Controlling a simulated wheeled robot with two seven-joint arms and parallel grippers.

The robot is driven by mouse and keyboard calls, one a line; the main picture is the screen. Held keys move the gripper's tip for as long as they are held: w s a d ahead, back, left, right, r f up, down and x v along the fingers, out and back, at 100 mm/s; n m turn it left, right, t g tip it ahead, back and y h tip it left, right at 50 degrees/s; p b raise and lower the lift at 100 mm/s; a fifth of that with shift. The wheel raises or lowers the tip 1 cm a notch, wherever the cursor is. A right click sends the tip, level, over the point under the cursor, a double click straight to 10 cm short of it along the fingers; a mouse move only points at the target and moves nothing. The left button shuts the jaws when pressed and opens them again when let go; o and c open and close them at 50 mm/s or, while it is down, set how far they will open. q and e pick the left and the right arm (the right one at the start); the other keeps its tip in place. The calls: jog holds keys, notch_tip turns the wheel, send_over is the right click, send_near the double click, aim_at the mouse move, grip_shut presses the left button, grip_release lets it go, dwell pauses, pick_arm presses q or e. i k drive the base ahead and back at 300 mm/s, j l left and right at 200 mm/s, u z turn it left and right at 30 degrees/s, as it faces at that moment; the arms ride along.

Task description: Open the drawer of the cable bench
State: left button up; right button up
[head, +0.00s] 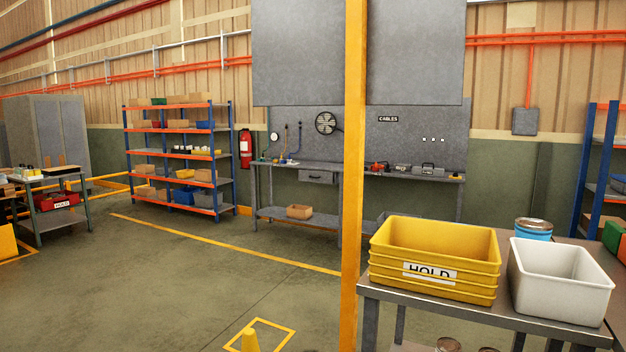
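The cable bench (264,213) stands against the far wall, under a grey back panel with a "CABLES" sign (388,119). Its drawer (317,177) hangs under the left part of the top, is grey with a small dark handle, and looks shut. A yellow post in the foreground hides the middle of the bench. The near table hides part of its lower right. Neither of my grippers is in view.
A yellow post (354,200) stands close in front. A table with yellow "HOLD" bins (434,259) and a white bin (560,280) fills the lower right. Open floor (190,280) lies to the left.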

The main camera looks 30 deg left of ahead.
aim_at(323, 177)
jog(key=i+j+u, duration=0.25)
jog(key=j+u, duration=0.15)
jog(key=i+j+u, duration=0.65)
jog(key=j+u, duration=0.25)
jog(key=i+j+u, duration=0.2)
jog(key=i+u, duration=0.25)
jog(key=i+j+u, duration=0.2)
jog(key=u, duration=0.3)
jog(key=i+u, duration=0.45)
jog(key=i+j, duration=0.1)
jog(key=i, duration=0.65)
jog(key=i+j, duration=0.1)
jog(key=i, duration=0.65)
jog(key=i+l+z, duration=0.1)
jog(key=i+z, duration=0.9)
jog(key=z, duration=0.15)
jog(key=i+j+z, duration=0.15)
jog(key=i+z, duration=0.25)
jog(key=i+l+z, duration=0.25)
jog(key=i+z, duration=0.2)
jog(key=i, duration=0.35)
jog(key=i+j+z, duration=0.1)
jog(key=i+z, duration=0.35)
jog(key=i, duration=1.65)
jog(key=i+l, duration=0.1)
jog(key=i, duration=1.2)
jog(key=j+u, duration=0.05)
